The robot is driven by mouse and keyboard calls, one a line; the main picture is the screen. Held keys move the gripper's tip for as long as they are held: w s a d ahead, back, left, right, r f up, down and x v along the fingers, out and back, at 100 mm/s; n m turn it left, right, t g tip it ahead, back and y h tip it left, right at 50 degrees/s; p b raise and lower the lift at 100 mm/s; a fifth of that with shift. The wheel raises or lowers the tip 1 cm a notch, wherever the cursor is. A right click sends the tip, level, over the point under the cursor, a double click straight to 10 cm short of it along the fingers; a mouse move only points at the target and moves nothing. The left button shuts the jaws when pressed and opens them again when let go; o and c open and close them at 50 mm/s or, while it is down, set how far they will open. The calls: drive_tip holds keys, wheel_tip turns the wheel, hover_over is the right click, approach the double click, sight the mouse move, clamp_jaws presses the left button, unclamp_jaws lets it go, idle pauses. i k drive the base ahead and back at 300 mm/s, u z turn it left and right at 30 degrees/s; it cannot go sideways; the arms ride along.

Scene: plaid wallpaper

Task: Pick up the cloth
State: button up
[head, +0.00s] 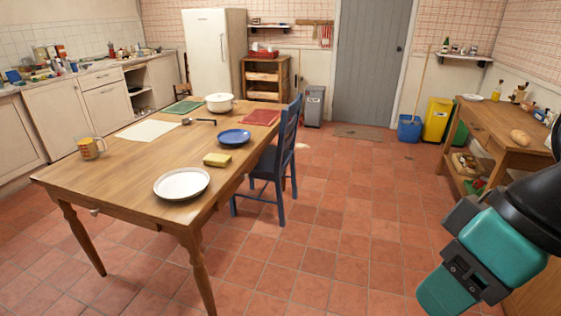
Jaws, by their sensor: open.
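A small folded yellow item (217,159), which could be the cloth or a sponge, lies flat on the wooden table (120,168). It is near the table's right edge, between a white plate (182,184) and a blue plate (233,137). At this size I cannot tell its material. A pale mat (148,130), a green mat (182,107) and a red mat (260,117) also lie flat on the table. My teal and black arm shows at the lower right, well apart from the table. I cannot make out gripper fingers in this view.
A blue chair (281,150) stands against the table's right side. A mug (90,148), a ladle (198,121) and a white pot (219,103) are on the table. A wooden side table (490,128) stands at right. The tiled floor between is clear.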

sight(212, 159)
drive_tip(key=z, duration=0.15)
drive_tip(key=i, duration=1.7)
drive_tip(key=u, duration=1.25)
drive_tip(key=i, duration=0.75)
drive_tip(key=u, duration=1)
drive_tip(key=i, duration=0.25)
drive_tip(key=u, duration=0.3)
